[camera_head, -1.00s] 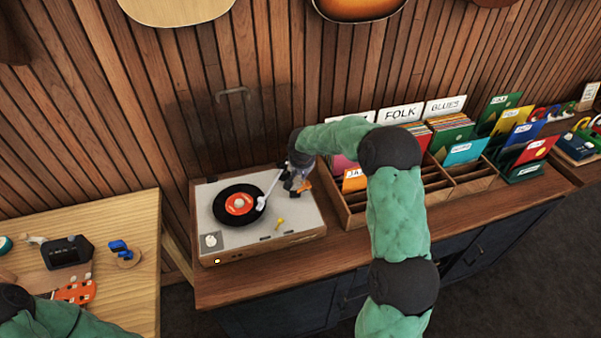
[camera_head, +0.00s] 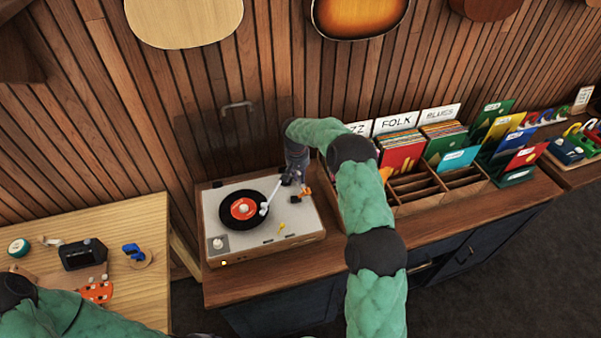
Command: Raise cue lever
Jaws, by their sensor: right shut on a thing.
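A white-topped record player (camera_head: 224,196) with a wooden case stands on the counter. A black record (camera_head: 234,222) with an orange label lies on its platter. The white tonearm (camera_head: 272,193) reaches over the record. My right gripper (camera_head: 291,181) points down at the tonearm's rear end, shut on a small part there. I cannot tell whether that part is the cue lever. A small dark block with an orange piece (camera_head: 306,191) shows just right of the fingertips. A small yellow piece (camera_head: 282,227) is nearer the front. My left gripper is out of view.
Record bins (camera_head: 411,185) with Folk and Blues dividers stand right of the player, behind my right arm. A wooden table (camera_head: 133,213) at left holds a dark device (camera_head: 83,254) and small items. Guitars (camera_head: 184,20) hang on the slatted wall. The counter front (camera_head: 265,281) is clear.

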